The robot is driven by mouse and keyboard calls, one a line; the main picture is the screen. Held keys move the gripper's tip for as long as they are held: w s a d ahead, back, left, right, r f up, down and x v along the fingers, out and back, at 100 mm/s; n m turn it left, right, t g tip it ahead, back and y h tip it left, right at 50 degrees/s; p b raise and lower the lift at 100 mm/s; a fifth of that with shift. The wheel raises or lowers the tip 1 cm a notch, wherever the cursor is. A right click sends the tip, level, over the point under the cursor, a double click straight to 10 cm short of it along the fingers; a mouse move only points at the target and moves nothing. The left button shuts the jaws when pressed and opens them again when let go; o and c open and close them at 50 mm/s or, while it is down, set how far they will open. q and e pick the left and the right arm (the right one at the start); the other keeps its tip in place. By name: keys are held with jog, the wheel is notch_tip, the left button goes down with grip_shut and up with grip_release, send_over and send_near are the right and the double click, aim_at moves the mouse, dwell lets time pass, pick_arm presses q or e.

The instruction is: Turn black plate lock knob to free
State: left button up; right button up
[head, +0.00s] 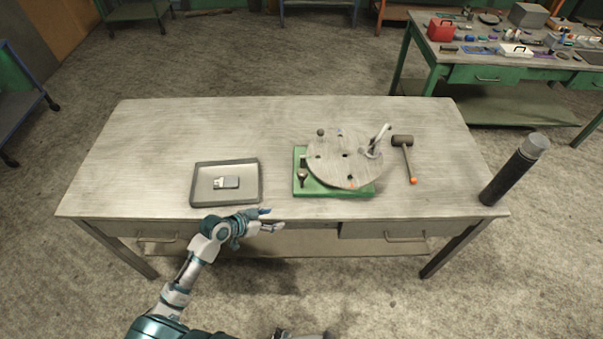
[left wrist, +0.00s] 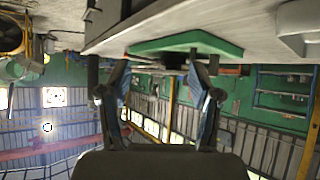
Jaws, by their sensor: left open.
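A round grey plate (head: 345,158) with several holes sits on a green base (head: 306,188) at the middle right of the table. A small dark knob (head: 303,175) stands at the base's left front, beside the plate. A dark ball (head: 320,132) shows at the plate's back left edge, and a grey lever (head: 378,140) rises at its right. My left gripper (head: 268,218) is open and empty at the table's front edge, left of and in front of the base. In the left wrist view its fingers (left wrist: 162,75) are apart, with the green base (left wrist: 185,42) beyond them. The knob's setting is too small to tell.
A grey tray (head: 196,188) with a small metal part (head: 227,182) lies left of the base. A mallet (head: 405,155) lies right of it. A dark cylinder (head: 512,172) stands at the table's right end. The table's left and back are clear.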

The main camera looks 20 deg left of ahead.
pick_arm(q)
jog(key=t+h, duration=0.1)
jog(key=t, duration=0.1)
send_near(300, 174)
jog(key=f+v, duration=0.1)
jog(key=v, duration=0.5)
jog(key=x, duration=0.5)
jog(key=p+x, duration=0.1)
jog(key=x, duration=0.5)
jog(key=r+x, duration=0.1)
jog(key=x, duration=0.4)
jog(key=shift+w+d+f+p, duration=0.2)
jog(key=shift+w+d+p, duration=0.1)
jog(key=shift+w, duration=0.2)
